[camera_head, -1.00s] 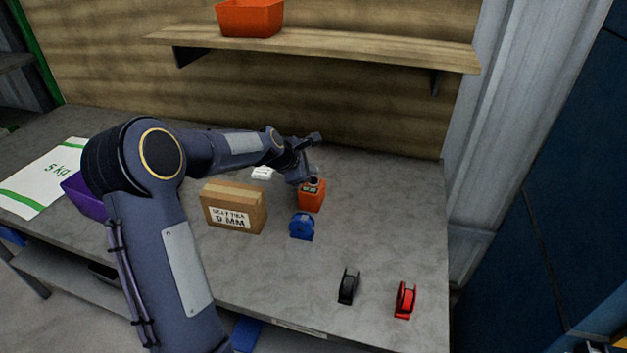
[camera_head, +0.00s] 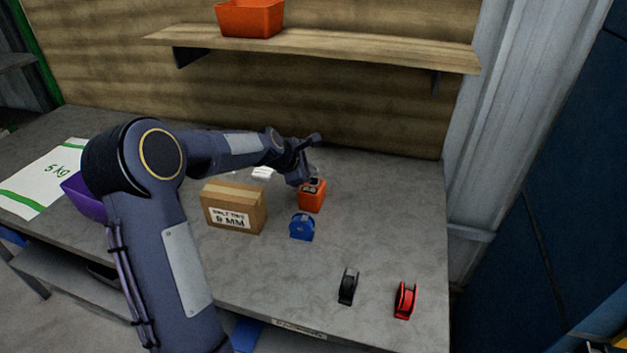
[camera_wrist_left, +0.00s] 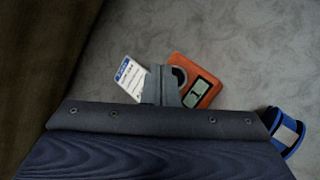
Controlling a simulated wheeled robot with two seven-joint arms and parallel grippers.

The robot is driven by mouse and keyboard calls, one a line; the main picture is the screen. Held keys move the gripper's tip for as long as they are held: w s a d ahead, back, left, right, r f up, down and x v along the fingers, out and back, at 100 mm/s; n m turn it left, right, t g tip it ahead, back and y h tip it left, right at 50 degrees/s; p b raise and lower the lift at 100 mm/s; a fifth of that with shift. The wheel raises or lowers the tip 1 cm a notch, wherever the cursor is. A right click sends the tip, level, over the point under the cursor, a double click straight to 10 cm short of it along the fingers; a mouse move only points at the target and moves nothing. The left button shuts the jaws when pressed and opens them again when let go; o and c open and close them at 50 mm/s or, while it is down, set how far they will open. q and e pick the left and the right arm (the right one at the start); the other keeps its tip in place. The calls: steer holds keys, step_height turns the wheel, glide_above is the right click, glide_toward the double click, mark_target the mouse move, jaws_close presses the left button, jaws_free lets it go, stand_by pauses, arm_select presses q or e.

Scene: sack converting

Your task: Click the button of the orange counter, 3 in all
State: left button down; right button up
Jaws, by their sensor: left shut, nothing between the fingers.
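The orange counter (camera_head: 312,200) stands on the grey table, behind the blue tape dispenser. In the left wrist view the counter (camera_wrist_left: 206,92) shows a dark round button at its upper left and a small display that seems to read 1. My left gripper (camera_head: 309,179) is shut and empty, at the top of the counter. In the left wrist view its fingertips (camera_wrist_left: 162,82) overlap the counter's left edge beside the button, partly hiding it. I cannot tell whether they touch it. My right gripper is not in view.
A cardboard box (camera_head: 234,207) stands left of the blue dispenser (camera_head: 302,227). A white card (camera_wrist_left: 132,76) lies beside the counter. Black (camera_head: 348,287) and red (camera_head: 405,300) dispensers stand near the front right. A shelf (camera_head: 320,50) with an orange bin (camera_head: 250,17) hangs above.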

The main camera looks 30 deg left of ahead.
arm_select(q)
steer(key=shift+f, duration=0.15)
stand_by(0.4)
steer(key=shift+f+b, duration=0.3)
steer(key=shift+f+b, duration=0.4)
steer(key=shift+f, duration=0.15)
stand_by(0.7)
steer(key=shift+r, duration=0.1)
steer(key=shift+r+p, duration=0.85)
steer(key=shift+p, duration=0.05)
step_height(320, 180, up, 5)
steer(key=p, duration=0.4)
steer(key=shift+r+p, duration=0.1)
steer(key=shift+p, duration=0.3)
